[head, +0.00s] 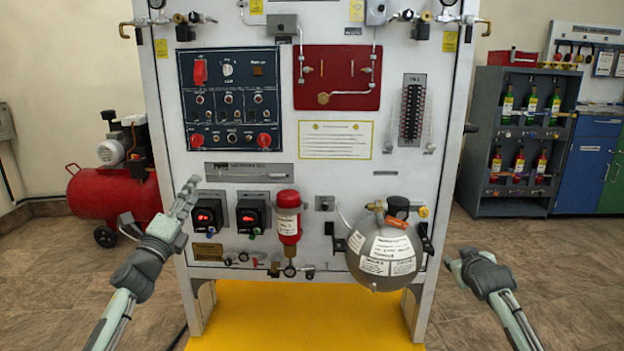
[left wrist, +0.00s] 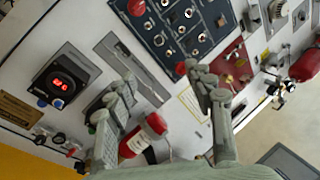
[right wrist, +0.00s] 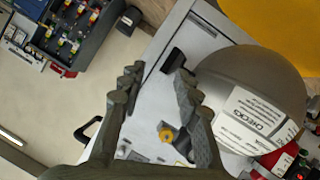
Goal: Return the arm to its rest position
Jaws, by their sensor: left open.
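My left gripper (head: 187,195) is in front of the left side of the white trainer panel (head: 420,60). In the left wrist view its two fingers (left wrist: 163,88) stand apart with nothing between them. My right gripper (head: 460,260) is to the right of the panel's lower right edge, beside the round grey tank (head: 382,250). In the right wrist view its fingers (right wrist: 155,78) are also apart and empty, with the tank just to their right. In the head view the left gripper's tips show close to the red-lit display (head: 207,215); the gap in depth is hard to tell.
The panel carries a dark switch board (head: 230,100), a red board (head: 338,77) and a red cylinder (head: 288,217). A red compressor (head: 105,185) stands at left, a bottle rack (head: 520,140) at right. Open floor (head: 570,270) lies at right; a yellow base (head: 300,320) is below.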

